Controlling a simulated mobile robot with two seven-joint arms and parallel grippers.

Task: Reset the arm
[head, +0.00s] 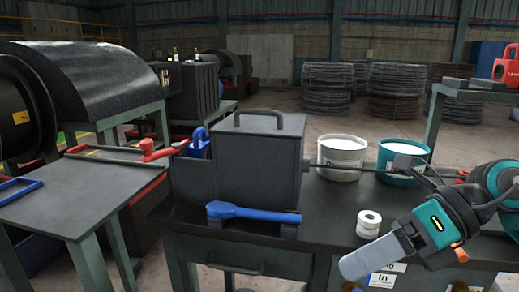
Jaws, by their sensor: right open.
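My right arm comes in from the right edge in teal and dark grey. My right gripper (372,256) is over the front right of the dark workbench (335,215), with a flat grey finger pointing down and left. Its jaws are open, and I see nothing held. The finger shows in front of the bench's front edge, below a stack of white rings (368,223). The second finger is not clearly seen. My left gripper is not in view.
A dark lidded box (260,160) stands on the bench, with a blue-handled tool (252,213) before it. A white bucket (342,157) and a teal bucket (403,160) stand behind the rings. A grey side table (75,200) is at left.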

